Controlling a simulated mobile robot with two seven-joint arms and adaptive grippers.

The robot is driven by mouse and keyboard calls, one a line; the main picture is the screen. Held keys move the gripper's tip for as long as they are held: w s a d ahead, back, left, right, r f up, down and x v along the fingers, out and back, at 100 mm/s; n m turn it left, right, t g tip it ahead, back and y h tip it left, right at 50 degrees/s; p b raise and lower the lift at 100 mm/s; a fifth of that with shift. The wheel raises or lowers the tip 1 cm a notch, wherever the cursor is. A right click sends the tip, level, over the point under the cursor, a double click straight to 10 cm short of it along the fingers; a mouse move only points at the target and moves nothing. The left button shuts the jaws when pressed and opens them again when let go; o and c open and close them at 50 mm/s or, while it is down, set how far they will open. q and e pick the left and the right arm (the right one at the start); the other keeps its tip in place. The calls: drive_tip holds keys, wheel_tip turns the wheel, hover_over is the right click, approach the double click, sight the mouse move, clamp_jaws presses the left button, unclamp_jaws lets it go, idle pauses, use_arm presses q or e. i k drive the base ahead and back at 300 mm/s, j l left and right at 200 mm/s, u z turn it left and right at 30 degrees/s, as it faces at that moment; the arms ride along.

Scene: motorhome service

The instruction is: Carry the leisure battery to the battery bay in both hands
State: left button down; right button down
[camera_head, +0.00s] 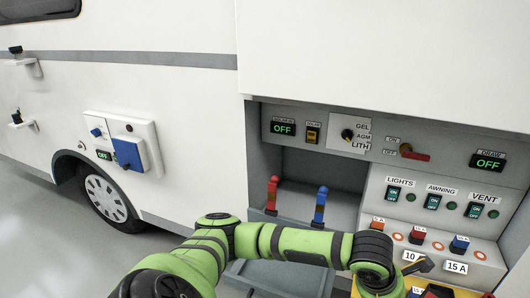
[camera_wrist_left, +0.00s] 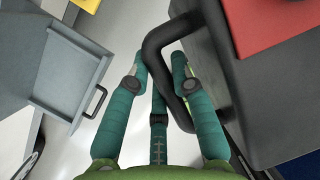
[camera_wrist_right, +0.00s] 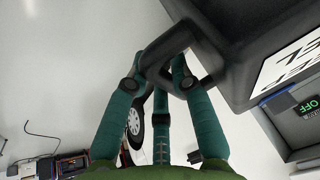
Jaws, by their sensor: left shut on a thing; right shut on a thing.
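The leisure battery (camera_wrist_left: 236,75) is a dark box with a red patch on top, at the right of the left wrist view. My left gripper (camera_wrist_left: 160,78) is shut on its black handle (camera_wrist_left: 152,45). My right gripper (camera_wrist_right: 155,78) is shut on another black handle (camera_wrist_right: 168,42). The battery bay (camera_head: 325,172) appears to be the open grey recess in the motorhome's side, with a red clamp (camera_head: 272,194) and a blue clamp (camera_head: 320,207) at its front. Neither the battery nor my gripper fingers show clearly in the head view.
A grey drawer or tray (camera_wrist_left: 62,85) with a black handle lies left of the battery. A panel with switches (camera_head: 432,202), displays and coloured fuses stands right of the recess. My arm crosses low in front. Open floor (camera_head: 45,240) lies at left, beside the wheel (camera_head: 106,198).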

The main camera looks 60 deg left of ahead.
sight(282, 274)
drive_tip(key=u, duration=0.8)
drive_tip(key=i+j+u, duration=0.2)
drive_tip(key=i+j, duration=0.2)
drive_tip(key=j, duration=0.15)
drive_tip(key=i+j, duration=0.4)
drive_tip(key=j, duration=0.2)
